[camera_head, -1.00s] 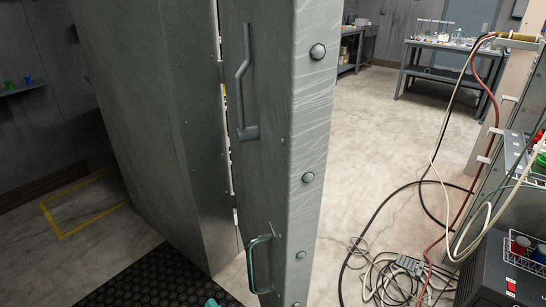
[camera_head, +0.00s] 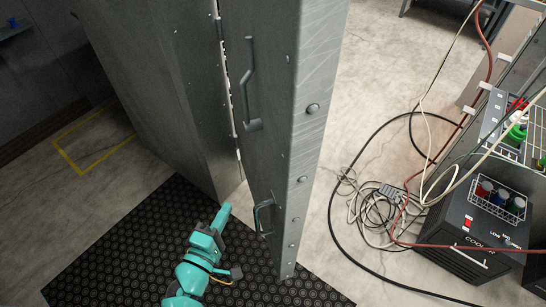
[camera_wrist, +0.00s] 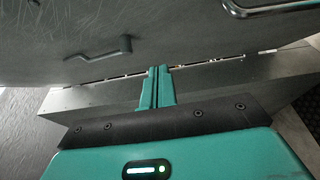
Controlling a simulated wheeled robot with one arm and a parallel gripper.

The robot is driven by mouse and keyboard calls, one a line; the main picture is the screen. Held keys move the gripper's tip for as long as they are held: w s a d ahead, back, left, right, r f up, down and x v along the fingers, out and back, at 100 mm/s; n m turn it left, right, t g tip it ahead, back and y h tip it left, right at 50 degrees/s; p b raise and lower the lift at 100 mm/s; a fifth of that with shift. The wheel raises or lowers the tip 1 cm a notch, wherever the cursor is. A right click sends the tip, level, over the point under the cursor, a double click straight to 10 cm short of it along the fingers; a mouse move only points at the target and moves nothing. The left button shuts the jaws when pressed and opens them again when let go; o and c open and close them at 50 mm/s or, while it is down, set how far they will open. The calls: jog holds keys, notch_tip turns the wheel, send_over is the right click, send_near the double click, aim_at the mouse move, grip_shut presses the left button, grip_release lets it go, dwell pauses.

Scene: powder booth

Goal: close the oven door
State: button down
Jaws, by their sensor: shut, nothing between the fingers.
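The grey oven door (camera_head: 279,150) stands swung wide open, upright, with its narrow bolted edge facing me. On its left face are a long lever handle (camera_head: 249,90) and a lower loop handle (camera_head: 263,217). The oven body (camera_head: 165,100) stands to the left, a thin gap showing along the hinge side. My teal gripper (camera_head: 224,212) is low, left of the loop handle and apart from it. In the wrist view my gripper (camera_wrist: 157,72) is shut and empty, with the lever handle (camera_wrist: 100,50) and part of the loop handle (camera_wrist: 265,5) beyond it.
A black studded mat (camera_head: 110,245) covers the floor under my arm. Cables (camera_head: 385,205) lie coiled on the floor right of the door. A black cooler box (camera_head: 478,240) with a wire rack of cups stands at the right. The floor left of the oven is clear.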

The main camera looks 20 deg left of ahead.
notch_tip(320, 180, up, 4)
jog(key=s+d+m+h+p, duration=0.1)
jog(key=s+d+m+h, duration=0.1)
jog(key=p, duration=0.5)
send_near(274, 169)
jog(key=w+a, duration=0.2)
jog(key=w, duration=0.2)
jog(key=shift+w+d+r+p, duration=0.1)
jog(key=shift+w+d+p, duration=0.5)
jog(key=shift+d, duration=0.3)
jog(key=shift+w+d, duration=0.35)
jog(key=shift+d, duration=0.1)
jog(key=shift+w+d, duration=0.1)
